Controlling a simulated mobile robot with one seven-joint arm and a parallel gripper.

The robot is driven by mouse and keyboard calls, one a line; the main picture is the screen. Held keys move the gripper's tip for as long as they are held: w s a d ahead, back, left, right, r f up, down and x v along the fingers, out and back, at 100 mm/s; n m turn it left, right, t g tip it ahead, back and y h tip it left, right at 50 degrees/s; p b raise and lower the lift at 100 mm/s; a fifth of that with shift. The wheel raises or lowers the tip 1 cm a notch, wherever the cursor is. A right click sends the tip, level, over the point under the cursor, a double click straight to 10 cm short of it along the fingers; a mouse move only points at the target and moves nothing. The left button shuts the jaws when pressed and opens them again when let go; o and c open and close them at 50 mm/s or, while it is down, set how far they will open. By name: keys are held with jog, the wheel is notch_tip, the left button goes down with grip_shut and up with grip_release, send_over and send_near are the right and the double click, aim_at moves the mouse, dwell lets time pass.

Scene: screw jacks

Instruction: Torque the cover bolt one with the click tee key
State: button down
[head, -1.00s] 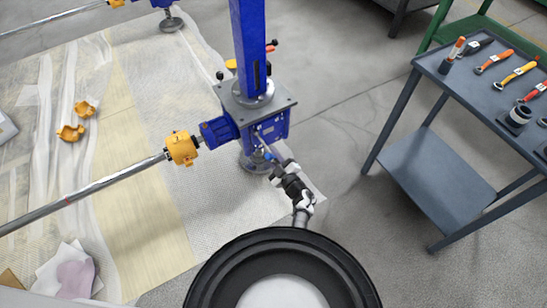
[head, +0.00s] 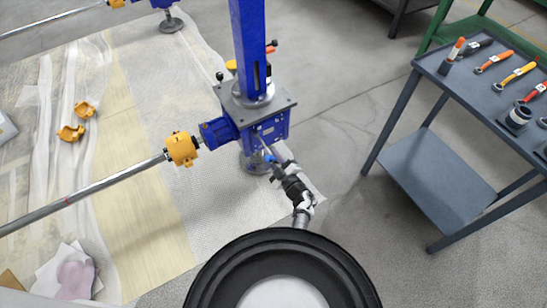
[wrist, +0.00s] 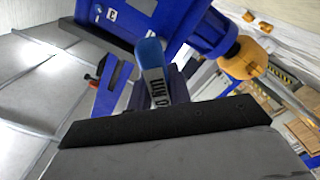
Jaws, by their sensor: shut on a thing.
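The blue screw jack gearbox (head: 268,128) stands in the middle of the head view, its cover face turned toward my arm. Small bolts show on that face, but I cannot tell which is cover bolt one. My gripper (head: 275,164) is just in front of the face, shut on the click tee key. The key's blue part (head: 269,157) shows at the jaws, and a thin grey shank rises toward the cover. In the wrist view the key (wrist: 153,68) shows a blue end and a grey printed scale. Whether its tip touches a bolt cannot be made out.
A yellow coupling (head: 182,149) and a long shaft (head: 90,191) extend left from the gearbox. A grey tool cart (head: 440,185) with several tools stands at right. Two orange coupling pieces (head: 72,133) lie on the floor sheeting. Floor between jack and cart is clear.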

jog(key=shift+s+d, duration=0.35)
jog(key=shift+s, duration=0.1)
jog(key=shift+p+v, duration=1.35)
jog(key=shift+v, duration=1.15)
